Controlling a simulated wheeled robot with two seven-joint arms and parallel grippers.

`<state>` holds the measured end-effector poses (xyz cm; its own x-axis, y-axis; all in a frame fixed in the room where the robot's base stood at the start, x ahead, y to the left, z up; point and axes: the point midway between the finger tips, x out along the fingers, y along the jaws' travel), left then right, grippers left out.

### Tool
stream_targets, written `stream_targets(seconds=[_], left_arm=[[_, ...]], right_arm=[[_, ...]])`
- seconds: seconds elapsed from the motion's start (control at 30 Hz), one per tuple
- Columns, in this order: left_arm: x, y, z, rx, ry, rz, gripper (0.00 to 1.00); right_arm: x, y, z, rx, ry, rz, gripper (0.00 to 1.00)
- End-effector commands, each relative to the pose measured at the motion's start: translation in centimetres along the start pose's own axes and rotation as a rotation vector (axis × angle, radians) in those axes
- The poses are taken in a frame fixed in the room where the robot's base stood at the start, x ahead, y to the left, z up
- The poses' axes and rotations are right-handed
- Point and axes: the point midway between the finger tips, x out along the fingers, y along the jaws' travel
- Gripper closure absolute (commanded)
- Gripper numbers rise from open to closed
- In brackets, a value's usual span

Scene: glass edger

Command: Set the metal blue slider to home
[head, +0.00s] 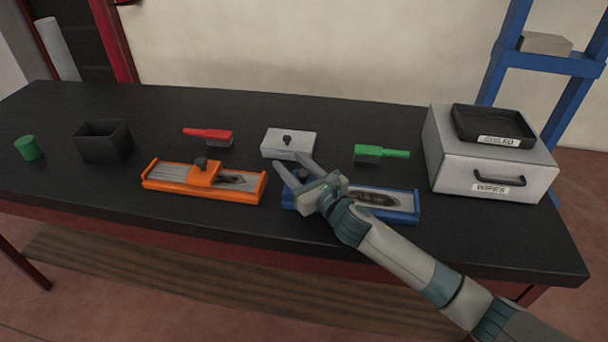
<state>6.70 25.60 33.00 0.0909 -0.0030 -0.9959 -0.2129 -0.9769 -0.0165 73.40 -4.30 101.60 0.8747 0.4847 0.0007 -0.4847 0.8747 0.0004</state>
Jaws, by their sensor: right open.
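The blue slider unit (405,217) lies on the black table right of centre, a blue frame with a metal-looking bed and a dark smudge (376,198) on it. My right gripper (292,163) is open over its left end, with its two fingers spread toward the back left. A dark knob (301,173) shows between the fingers; I cannot tell whether they touch it. The gripper and wrist hide most of the blue carriage and the unit's left part. My left gripper is not in view.
An orange slider unit (160,187) lies to the left. A wipes box (450,170) stands right; a black bin (104,146) and green cylinder (27,148) stand left.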

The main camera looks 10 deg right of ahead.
Motion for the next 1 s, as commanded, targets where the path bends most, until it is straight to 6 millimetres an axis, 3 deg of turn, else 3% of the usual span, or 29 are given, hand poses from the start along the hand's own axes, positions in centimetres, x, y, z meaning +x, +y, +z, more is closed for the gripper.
stream_targets(seconds=[0.17, 0.37, 0.83, 1.0], left_arm=[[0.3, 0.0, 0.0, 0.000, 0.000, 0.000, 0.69], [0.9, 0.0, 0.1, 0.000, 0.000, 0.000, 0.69], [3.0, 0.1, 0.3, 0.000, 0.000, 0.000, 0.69], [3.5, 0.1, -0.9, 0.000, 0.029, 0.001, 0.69]], right_arm=[[-0.9, 0.0, -0.1, -0.001, 0.000, 0.000, 0.58], [-3.3, 0.0, -0.3, -0.002, 0.002, 0.001, 0.58], [-12.6, 0.1, -0.4, -0.003, 0.002, 0.003, 0.58], [-15.3, 0.1, -0.3, 0.000, 0.002, 0.003, 0.58]])
